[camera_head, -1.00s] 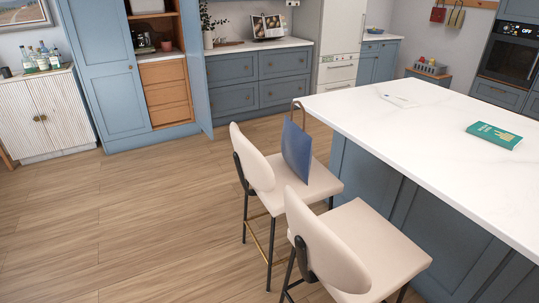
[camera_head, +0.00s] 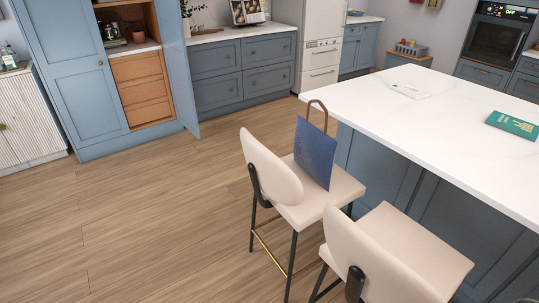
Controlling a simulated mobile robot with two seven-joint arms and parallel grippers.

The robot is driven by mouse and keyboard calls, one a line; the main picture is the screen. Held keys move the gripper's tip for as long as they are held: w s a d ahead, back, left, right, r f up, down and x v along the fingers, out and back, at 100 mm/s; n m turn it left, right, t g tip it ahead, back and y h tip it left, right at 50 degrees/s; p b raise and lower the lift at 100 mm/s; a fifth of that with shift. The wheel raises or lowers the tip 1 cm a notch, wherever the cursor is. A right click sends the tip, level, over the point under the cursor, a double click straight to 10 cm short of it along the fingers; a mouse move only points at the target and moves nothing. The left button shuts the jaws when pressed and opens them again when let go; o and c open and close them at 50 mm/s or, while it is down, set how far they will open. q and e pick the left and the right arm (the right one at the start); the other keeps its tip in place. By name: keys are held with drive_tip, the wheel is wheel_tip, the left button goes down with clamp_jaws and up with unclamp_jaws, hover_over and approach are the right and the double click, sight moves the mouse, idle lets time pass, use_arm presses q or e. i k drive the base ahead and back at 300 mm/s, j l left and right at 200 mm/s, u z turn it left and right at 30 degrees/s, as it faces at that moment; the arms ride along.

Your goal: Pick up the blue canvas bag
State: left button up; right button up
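The blue canvas bag (camera_head: 315,153) stands upright on the seat of the farther cream bar stool (camera_head: 325,194). Its brown handles (camera_head: 317,104) stick up above it. The bag's lower left edge is partly hidden by the stool's backrest (camera_head: 271,166). Neither of my grippers shows in the head view.
A white-topped island (camera_head: 440,115) stands right of the bag, with a green book (camera_head: 513,125) on it. A second cream stool (camera_head: 410,250) is nearer. Wooden floor (camera_head: 150,220) is open to the left. A tall blue cupboard (camera_head: 75,70) stands open at the back left.

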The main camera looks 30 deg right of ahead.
sight(314, 150)
drive_tip(key=i+j+u, duration=0.15)
drive_tip(key=i, duration=0.5)
drive_tip(key=i+j+u, duration=0.15)
drive_tip(key=i, duration=0.45)
drive_tip(key=i+z, duration=0.5)
drive_tip(key=i+j+z, duration=0.3)
drive_tip(key=i+z, duration=0.4)
drive_tip(key=z, duration=0.25)
drive_tip(key=i+j+z, duration=0.2)
drive_tip(key=z, duration=0.3)
drive_tip(key=i+j+z, duration=0.15)
drive_tip(key=z, duration=0.3)
drive_tip(key=i+j+z, duration=0.1)
drive_tip(key=j+z, duration=0.2)
drive_tip(key=z, duration=0.15)
drive_tip(key=j+z, duration=0.25)
drive_tip(key=z, duration=0.25)
drive_tip(key=i+j, duration=0.05)
